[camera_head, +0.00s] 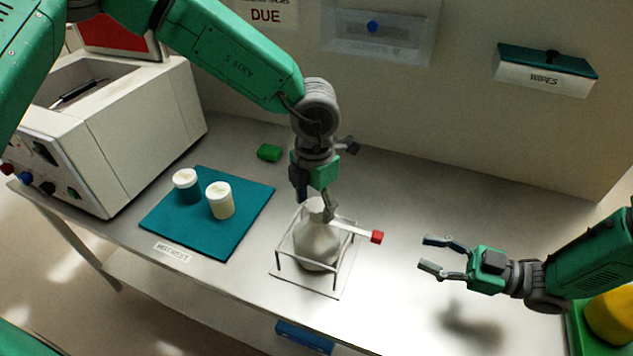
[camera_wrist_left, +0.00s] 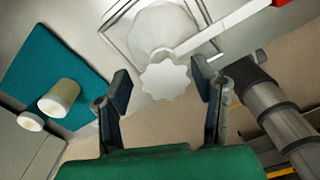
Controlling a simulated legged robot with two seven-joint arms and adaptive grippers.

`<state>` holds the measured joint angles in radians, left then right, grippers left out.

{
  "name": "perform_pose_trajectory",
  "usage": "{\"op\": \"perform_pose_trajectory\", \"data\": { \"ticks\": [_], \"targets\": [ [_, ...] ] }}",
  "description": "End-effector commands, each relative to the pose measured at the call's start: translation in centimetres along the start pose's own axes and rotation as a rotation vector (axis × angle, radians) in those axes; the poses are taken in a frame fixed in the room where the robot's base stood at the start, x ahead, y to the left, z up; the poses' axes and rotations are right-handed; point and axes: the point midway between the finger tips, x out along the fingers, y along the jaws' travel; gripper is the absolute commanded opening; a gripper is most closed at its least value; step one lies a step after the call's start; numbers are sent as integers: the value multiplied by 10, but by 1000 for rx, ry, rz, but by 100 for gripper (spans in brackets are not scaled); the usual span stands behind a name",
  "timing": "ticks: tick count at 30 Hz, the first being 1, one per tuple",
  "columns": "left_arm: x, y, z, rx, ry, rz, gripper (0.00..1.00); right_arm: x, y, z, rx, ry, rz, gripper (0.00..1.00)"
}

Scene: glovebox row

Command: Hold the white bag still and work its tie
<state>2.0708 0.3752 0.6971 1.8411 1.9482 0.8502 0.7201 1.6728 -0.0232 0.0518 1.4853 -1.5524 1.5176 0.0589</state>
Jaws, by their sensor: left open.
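The white bag (camera_head: 316,243) stands upright inside a thin wire frame (camera_head: 279,263) on the bench. Its gathered neck shows from above in the left wrist view (camera_wrist_left: 165,80). The tie, a pale strap (camera_head: 353,230) with a red end (camera_head: 377,237), sticks out to the right from the neck. My left gripper (camera_head: 315,200) is open and points down over the bag's neck. In the left wrist view the neck lies between its spread fingers, with gaps at both sides. My right gripper (camera_head: 432,254) is open and empty, to the right of the red end and apart from it.
A teal mat (camera_head: 180,232) with two lidded jars (camera_head: 220,200) lies left of the frame. A white machine (camera_head: 140,130) stands at the far left. A small green block (camera_head: 269,153) lies behind. The bench between frame and right gripper is clear.

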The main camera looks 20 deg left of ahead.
Motion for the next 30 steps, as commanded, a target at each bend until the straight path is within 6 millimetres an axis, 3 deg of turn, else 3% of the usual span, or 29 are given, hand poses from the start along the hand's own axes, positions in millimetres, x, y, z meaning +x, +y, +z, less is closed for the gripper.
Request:
{"op": "perform_pose_trajectory", "data": {
  "ticks": [6,17,18,22,30],
  "targets": [
    [25,-1,0,0,1,2,52,-1,0,0,0,1,1,34],
    [31,0,0,0,-1,0,52,0,0,0,0,0,0,34],
    [31,0,0,0,-1,0,49,0,0,0,0,0,0,34],
    [31,0,0,0,-1,0,3,0,0,0,0,0,0,34],
    [31,0,0,0,1,1,0,0,0,0,0,0,0,34]
  ]
}}
